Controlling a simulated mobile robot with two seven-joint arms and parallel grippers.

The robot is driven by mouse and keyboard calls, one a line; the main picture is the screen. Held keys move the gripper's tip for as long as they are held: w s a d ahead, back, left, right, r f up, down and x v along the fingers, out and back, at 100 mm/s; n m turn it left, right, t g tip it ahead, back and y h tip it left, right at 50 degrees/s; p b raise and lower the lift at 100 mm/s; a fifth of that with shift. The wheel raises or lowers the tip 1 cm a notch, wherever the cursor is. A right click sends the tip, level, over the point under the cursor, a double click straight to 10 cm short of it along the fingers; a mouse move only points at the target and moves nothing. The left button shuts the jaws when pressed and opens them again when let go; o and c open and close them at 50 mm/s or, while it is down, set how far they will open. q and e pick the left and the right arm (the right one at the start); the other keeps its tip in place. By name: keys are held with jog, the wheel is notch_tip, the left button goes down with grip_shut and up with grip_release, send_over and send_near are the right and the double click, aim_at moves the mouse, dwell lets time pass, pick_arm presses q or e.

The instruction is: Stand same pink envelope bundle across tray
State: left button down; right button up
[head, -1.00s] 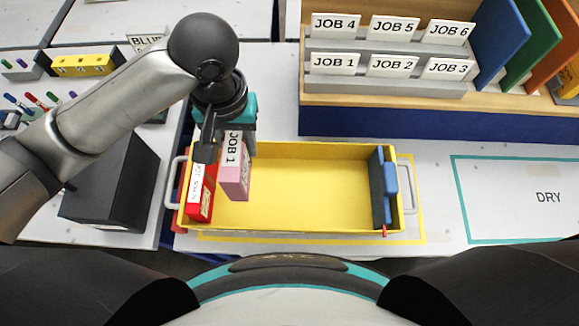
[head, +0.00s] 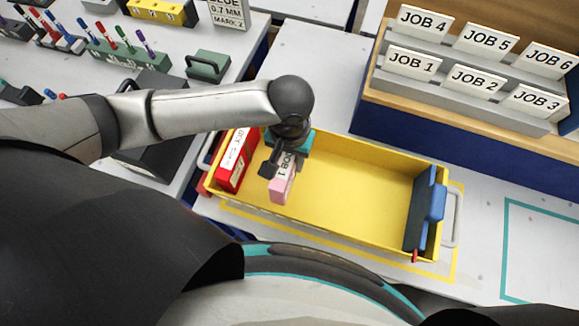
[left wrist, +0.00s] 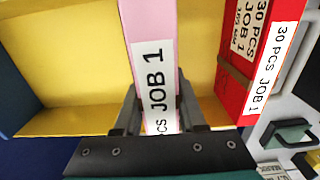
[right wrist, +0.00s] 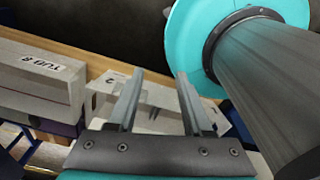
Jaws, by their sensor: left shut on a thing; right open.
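The pink envelope bundle (head: 283,184), labelled JOB 1, stands on edge across the yellow tray (head: 345,217), in its left part. My left gripper (head: 280,158) is shut on the bundle from above; the left wrist view also shows the bundle (left wrist: 148,30) between the fingers (left wrist: 157,105). I cannot tell whether the bundle touches the tray floor. A red bundle (head: 236,160), also seen in the left wrist view (left wrist: 240,70), stands at the tray's left end, with a gap to the pink one. My right gripper (right wrist: 155,95) is open and empty, away from the tray.
A blue plate (head: 422,210) stands at the tray's right end. A wooden rack (head: 460,85) with job cards is behind. A black box (head: 150,160) and pen holders (head: 125,55) are to the left. The tray's middle is clear.

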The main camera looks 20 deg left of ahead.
pick_arm(q)
notch_tip(320, 180, down, 4)
jog(key=shift+r+b, duration=0.1)
jog(key=shift+b, duration=0.5)
jog(key=shift+f, duration=0.3)
jog(key=shift+c, duration=2.4)
grip_release()
jog(key=shift+r, duration=0.15)
notch_tip(320, 180, up, 12)
jog(key=p, duration=0.3)
jog(key=shift+p, duration=0.3)
